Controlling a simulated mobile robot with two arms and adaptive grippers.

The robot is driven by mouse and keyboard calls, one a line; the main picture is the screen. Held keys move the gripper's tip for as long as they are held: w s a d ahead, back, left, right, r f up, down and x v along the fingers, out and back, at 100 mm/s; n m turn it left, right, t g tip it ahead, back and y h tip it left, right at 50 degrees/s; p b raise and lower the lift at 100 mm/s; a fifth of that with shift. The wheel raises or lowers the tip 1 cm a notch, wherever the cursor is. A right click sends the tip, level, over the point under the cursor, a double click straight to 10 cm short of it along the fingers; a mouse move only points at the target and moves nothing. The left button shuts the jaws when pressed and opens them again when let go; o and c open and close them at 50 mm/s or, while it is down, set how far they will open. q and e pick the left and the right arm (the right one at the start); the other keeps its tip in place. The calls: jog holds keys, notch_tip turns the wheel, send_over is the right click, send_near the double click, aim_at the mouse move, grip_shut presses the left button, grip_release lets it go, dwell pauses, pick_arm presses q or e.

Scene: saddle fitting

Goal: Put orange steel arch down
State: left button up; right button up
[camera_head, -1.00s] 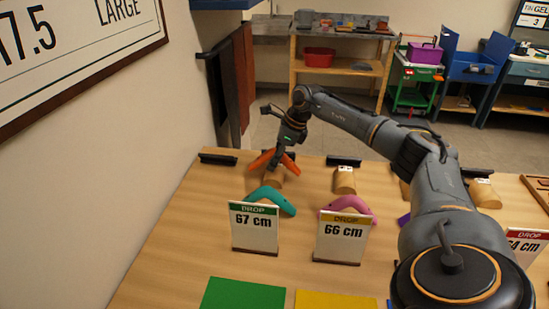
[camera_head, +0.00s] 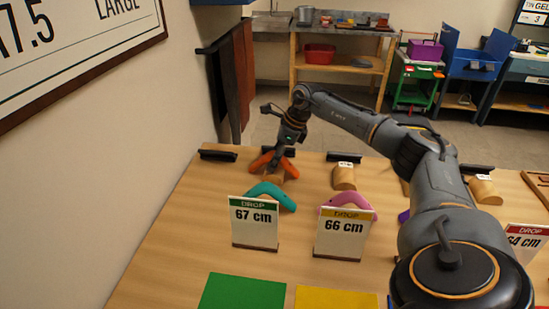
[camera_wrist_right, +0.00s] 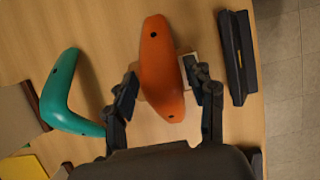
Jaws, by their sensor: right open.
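The orange steel arch (camera_head: 262,163) is at the far left of the wooden table, at a small wooden block. In the right wrist view the arch (camera_wrist_right: 160,65) lies between my right gripper's two fingers, with a gap beside each finger. My right gripper (camera_head: 279,158) is over the arch from above, and it is open in the wrist view (camera_wrist_right: 167,80). The block is mostly hidden under the arch and gripper. My left gripper is not in view.
A teal arch (camera_head: 270,193) lies nearer, behind the 67 cm sign (camera_head: 254,224). A pink arch (camera_head: 347,211) is behind the 66 cm sign (camera_head: 343,235). A black bar (camera_head: 218,156) lies at the far edge. Green (camera_head: 243,292) and yellow (camera_head: 335,299) mats are in front.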

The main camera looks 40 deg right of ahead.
jog(key=shift+r, duration=0.45)
jog(key=v, duration=1.2)
jog(key=shift+r, duration=0.2)
